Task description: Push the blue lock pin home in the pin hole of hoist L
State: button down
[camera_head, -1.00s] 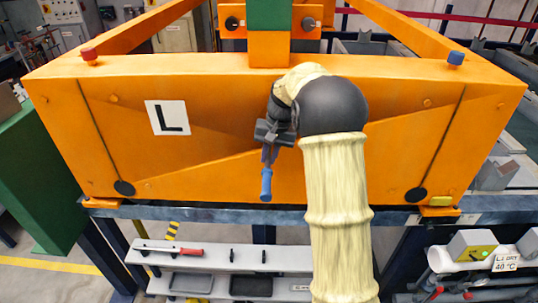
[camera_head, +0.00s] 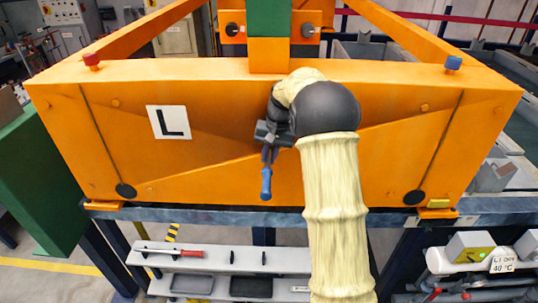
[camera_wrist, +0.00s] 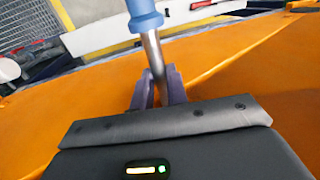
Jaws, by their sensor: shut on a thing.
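The orange hoist body (camera_head: 350,170) carries a white plate with a black L (camera_head: 168,122) on its front face. My gripper (camera_head: 268,158) is in front of the middle of that face, shut on the blue lock pin (camera_head: 266,182). In the head view the pin's blue handle hangs downward below the jaws. In the wrist view my gripper (camera_wrist: 158,88) has purple-grey fingers closed around the pin's metal shank, and the blue handle (camera_wrist: 145,16) points away at the top. The pin hole does not show in either view, and I cannot tell whether the pin's tip touches the hoist.
A red knob (camera_head: 91,60) and a blue knob (camera_head: 453,63) stand on the hoist's top corners. A grey shelf (camera_head: 215,262) with trays and a red-handled tool lies below. A green panel (camera_head: 40,180) stands at left, and a gauge unit (camera_head: 470,250) at lower right.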

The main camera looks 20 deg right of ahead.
jog(key=shift+w+r, duration=0.1)
jog(key=shift+r, duration=0.05)
jog(key=c, duration=1.3)
grip_release()
jog(key=shift+d, duration=0.1)
jog(key=b+v, duration=0.3)
jog(key=v, duration=1.4)
jog(key=shift+r, duration=0.1)
jog(key=shift+c, duration=0.2)
